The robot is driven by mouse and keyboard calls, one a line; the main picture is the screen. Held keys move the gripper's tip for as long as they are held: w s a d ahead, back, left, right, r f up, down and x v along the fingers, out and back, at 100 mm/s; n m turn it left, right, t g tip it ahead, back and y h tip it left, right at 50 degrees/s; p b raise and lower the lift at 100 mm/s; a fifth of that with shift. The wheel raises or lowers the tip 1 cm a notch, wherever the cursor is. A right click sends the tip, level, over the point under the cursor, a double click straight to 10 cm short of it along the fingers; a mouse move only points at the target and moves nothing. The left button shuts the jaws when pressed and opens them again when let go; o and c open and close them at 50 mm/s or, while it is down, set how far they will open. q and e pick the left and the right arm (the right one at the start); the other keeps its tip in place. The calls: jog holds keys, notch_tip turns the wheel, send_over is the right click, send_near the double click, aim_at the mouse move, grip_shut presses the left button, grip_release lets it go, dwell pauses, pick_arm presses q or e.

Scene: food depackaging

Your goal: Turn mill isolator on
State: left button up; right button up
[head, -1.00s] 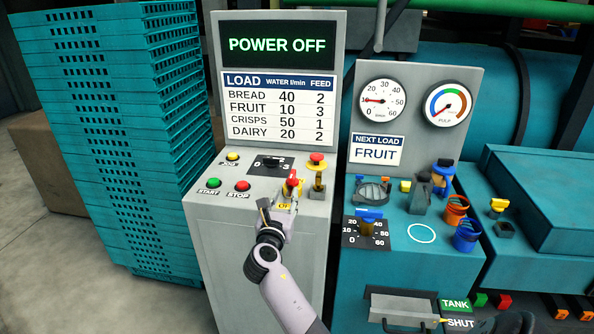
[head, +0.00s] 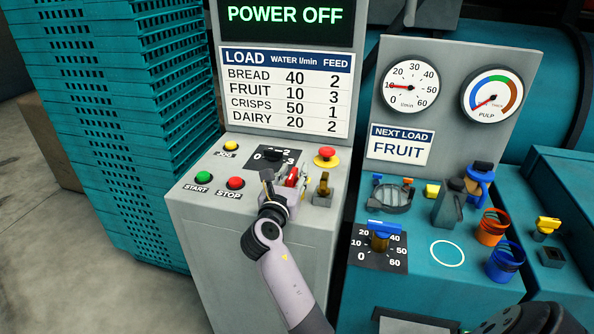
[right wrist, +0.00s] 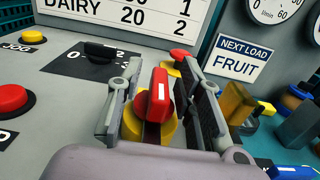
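The mill isolator is a red handle (head: 292,177) on a yellow base, on the grey control panel right of the STOP button. In the right wrist view the red handle (right wrist: 159,95) stands upright in the picture between my fingers, over the yellow disc (right wrist: 130,125). My right gripper (head: 284,184) is open, with one finger on each side of the handle and visible gaps to it. The fingers partly hide the isolator in the head view. The display (head: 285,15) reads POWER OFF. My left gripper is not in view.
Close by are the green START button (head: 203,177), red STOP button (head: 236,183), yellow JOG button (head: 231,146), black feed knob (head: 273,154), red mushroom button (head: 326,156) and a brass-coloured switch (head: 323,185). Stacked teal crates (head: 125,120) stand left; a teal machine with gauges (head: 410,88) stands right.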

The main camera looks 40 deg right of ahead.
jog(key=shift+a+r, duration=0.1)
grip_shut()
dwell(0.4)
dwell(0.4)
